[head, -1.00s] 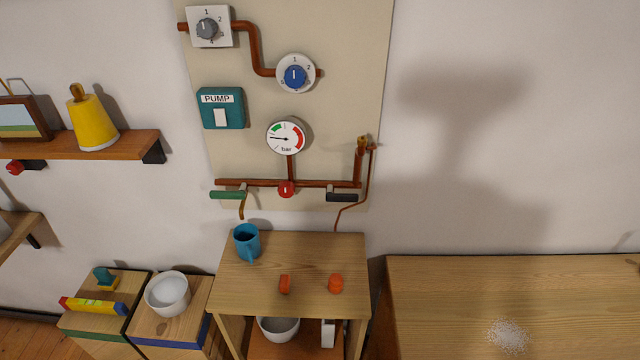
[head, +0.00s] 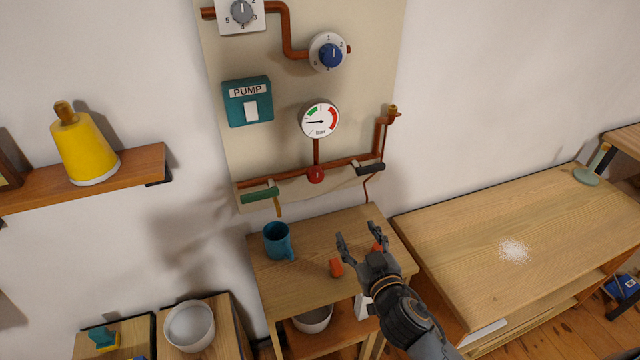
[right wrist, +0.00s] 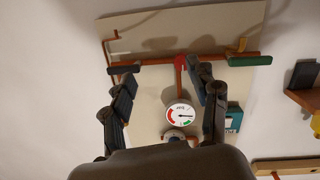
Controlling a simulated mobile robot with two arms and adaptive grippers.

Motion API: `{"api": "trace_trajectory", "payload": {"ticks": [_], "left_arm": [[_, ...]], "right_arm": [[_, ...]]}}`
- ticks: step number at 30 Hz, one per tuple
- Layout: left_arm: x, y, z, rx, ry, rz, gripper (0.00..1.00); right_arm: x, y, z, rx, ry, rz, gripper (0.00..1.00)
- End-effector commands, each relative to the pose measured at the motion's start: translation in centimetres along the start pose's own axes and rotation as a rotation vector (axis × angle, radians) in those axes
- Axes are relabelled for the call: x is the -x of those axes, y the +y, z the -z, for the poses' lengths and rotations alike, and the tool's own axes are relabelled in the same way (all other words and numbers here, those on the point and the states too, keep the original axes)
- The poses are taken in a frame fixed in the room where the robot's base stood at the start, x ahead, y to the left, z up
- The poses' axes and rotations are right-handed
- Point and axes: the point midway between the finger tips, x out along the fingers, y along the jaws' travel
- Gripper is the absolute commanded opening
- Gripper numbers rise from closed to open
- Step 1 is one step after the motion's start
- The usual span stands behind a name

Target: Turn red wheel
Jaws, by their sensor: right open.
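The red wheel (head: 316,174) is a small round knob on the copper pipe under the pressure gauge (head: 320,120). In the right wrist view the wheel (right wrist: 181,63) shows ahead of my fingers, near the tip of one. My right gripper (head: 361,240) is open and empty, low over the small table and below and right of the wheel, apart from it. In the right wrist view its fingers (right wrist: 160,90) are spread on both sides of the pipe and gauge. My left gripper is not in view.
A green lever (head: 260,194) and a black lever (head: 370,168) flank the wheel. A bench (head: 450,235) with white grains is at right.

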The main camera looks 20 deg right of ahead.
Motion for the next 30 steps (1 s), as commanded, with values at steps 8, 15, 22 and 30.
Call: {"api": "trace_trajectory", "payload": {"ticks": [8, 15, 22, 30], "left_arm": [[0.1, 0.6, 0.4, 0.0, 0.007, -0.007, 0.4], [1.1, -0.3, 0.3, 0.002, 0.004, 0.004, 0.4], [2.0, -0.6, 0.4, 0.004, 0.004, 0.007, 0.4], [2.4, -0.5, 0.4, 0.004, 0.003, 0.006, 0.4]], "right_arm": [[-1.3, -1.7, 4.3, 0.022, 0.178, 0.106, 0.6], [-4.5, -2.0, 5.2, 0.024, 0.182, 0.108, 0.6], [-9.1, -2.6, 6.0, 0.021, 0.181, 0.108, 0.6], [-13.2, -3.1, 6.5, 0.021, 0.179, 0.108, 0.6]]}}
